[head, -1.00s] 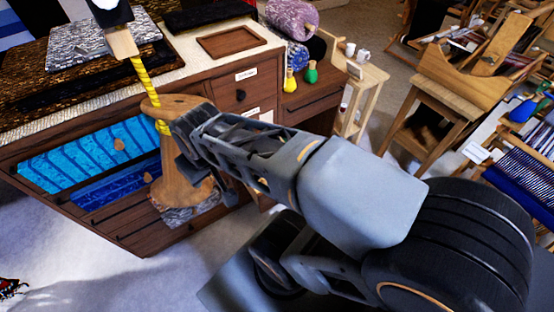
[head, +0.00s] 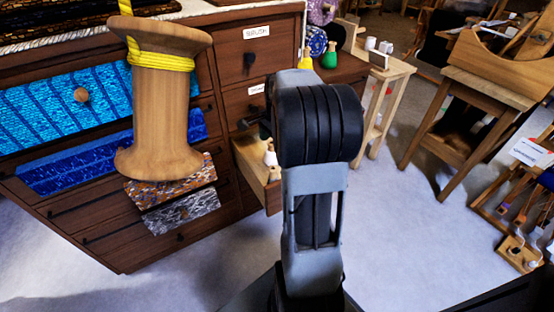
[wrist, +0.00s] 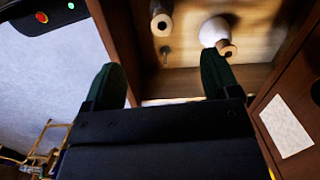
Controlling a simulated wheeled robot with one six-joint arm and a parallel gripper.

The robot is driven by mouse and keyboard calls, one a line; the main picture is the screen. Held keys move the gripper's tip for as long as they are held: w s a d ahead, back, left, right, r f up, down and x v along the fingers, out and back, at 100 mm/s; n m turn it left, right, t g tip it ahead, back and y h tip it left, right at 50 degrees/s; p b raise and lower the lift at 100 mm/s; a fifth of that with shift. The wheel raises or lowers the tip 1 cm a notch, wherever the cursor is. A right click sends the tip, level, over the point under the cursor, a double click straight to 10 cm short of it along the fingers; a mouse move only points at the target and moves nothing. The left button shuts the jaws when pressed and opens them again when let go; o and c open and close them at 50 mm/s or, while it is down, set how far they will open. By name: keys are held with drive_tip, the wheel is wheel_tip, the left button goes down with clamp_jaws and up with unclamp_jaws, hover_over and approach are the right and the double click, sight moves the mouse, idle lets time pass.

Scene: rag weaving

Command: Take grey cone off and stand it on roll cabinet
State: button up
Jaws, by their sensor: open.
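In the wrist view, a pale whitish-grey cone (wrist: 213,31) with a brown end lies over the floor of an open wooden drawer. A darker cone or spool (wrist: 161,24) is to its left; which one is the grey cone is hard to tell. In the head view, a pale cone (head: 270,156) shows in the open drawer (head: 258,175), left of my arm. My arm hides most of the gripper there. The roll cabinet (head: 349,68) is behind my arm.
Yellow (head: 305,61) and green (head: 329,56) cones stand on the roll cabinet near fabric rolls. A big wooden spool (head: 160,110) with yellow thread is at left. A pale stand (head: 385,72) with cups is at right. Floor is clear between it and the arm.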

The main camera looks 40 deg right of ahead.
sight(273, 174)
drive_tip(key=f, duration=0.2)
drive_tip(key=d+f+m+b, duration=0.1)
drive_tip(key=shift+d+f, duration=0.2)
drive_tip(key=shift+f, duration=0.15)
drive_tip(key=f+b, duration=0.1)
drive_tip(key=f, duration=0.3)
drive_tip(key=a+f+b, duration=0.1)
drive_tip(key=f+b, duration=0.1)
drive_tip(key=f, duration=0.2)
drive_tip(key=f+b, duration=0.2)
drive_tip(key=f, duration=0.2)
drive_tip(key=shift+w+a, duration=0.15)
drive_tip(key=shift+a, duration=0.15)
drive_tip(key=c, duration=1.1)
